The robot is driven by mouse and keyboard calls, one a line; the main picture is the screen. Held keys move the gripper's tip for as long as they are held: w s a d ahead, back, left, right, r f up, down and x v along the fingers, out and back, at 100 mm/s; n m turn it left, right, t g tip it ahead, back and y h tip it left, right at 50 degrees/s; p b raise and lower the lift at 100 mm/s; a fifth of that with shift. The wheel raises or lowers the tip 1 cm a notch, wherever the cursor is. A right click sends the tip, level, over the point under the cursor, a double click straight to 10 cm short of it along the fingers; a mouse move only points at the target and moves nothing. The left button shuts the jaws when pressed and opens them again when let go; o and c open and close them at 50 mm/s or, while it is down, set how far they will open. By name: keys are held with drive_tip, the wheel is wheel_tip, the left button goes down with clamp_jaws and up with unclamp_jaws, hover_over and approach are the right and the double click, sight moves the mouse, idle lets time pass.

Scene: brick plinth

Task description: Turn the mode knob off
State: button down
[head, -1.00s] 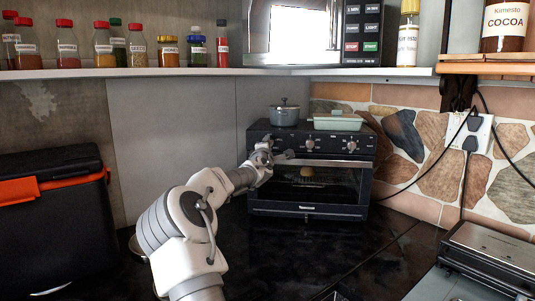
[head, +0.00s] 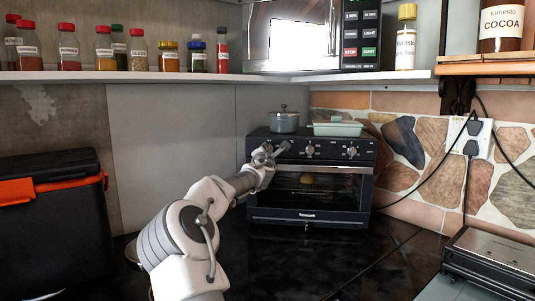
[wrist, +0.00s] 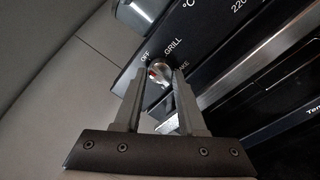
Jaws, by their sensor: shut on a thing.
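The toaster oven (head: 308,214) stands on the dark counter, with its knobs in a row along the top of its front. My gripper (head: 279,149) is at the left end of that panel in the head view, over the leftmost knob. In the wrist view the silver mode knob (wrist: 159,72) sits between the fingertips of my gripper (wrist: 158,84), which are shut on it. The labels OFF, GRILL and a partly hidden one ending in "AKE" show around the knob. The knob's exact pointing direction is hard to tell. A roll-like item shows behind the oven's glass.
A grey pot (head: 284,122) and a pale green dish (head: 338,129) stand on top of the oven. A shelf with spice jars (head: 138,50) and a microwave (head: 300,35) is above. A black and orange box (head: 55,230) is at left. A cable crosses the counter at right.

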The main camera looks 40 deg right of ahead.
drive_tip(key=c, duration=0.5)
unclamp_jaws()
drive_tip(key=b+v, duration=0.2)
drive_tip(key=v, duration=1.5)
drive_tip(key=shift+a, duration=0.2)
drive_tip(key=shift+s, duration=0.1)
